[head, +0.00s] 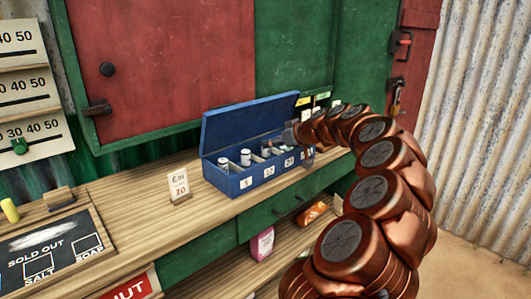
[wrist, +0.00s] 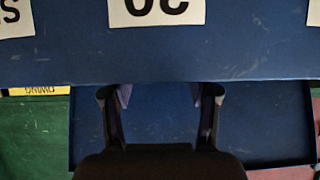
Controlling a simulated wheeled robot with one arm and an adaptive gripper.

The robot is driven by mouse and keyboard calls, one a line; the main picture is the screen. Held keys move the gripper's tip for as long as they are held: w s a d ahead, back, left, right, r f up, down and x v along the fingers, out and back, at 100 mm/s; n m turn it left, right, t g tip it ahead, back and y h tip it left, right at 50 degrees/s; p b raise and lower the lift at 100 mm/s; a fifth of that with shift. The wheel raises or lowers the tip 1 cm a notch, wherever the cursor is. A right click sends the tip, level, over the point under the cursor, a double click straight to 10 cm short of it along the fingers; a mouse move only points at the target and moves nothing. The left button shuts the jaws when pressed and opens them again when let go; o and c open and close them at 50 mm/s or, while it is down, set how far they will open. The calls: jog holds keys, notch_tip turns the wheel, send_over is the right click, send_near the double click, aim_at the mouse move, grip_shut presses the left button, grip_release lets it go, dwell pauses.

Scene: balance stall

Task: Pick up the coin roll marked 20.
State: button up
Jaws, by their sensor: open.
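A blue cash box (head: 226,184) stands open on the wooden counter, its lid raised at the back. Pale coin rolls stand in its compartments, among them one at the left (head: 224,163) and one beside it (head: 246,158). Their markings are too small to read. White number labels are on the box front. My gripper (head: 300,141) is over the right end of the box; my arm hides part of that end. In the wrist view, my gripper (wrist: 161,98) is open, with no roll visible between the fingers, against blue surfaces. A cut-off, upside-down number label (wrist: 156,12) shows there.
A small card with a red 20 (head: 179,187) stands left of the box. A sold-out board (head: 50,246) lies at the counter's left. Red and green shutters are behind. The counter between card and board is clear. Packets lie on the lower shelf.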

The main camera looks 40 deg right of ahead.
aim_at(266, 150)
jog(key=shift+x, duration=2.6)
jog(key=shift+f, duration=0.1)
jog(key=shift+s, duration=0.1)
grip_shut()
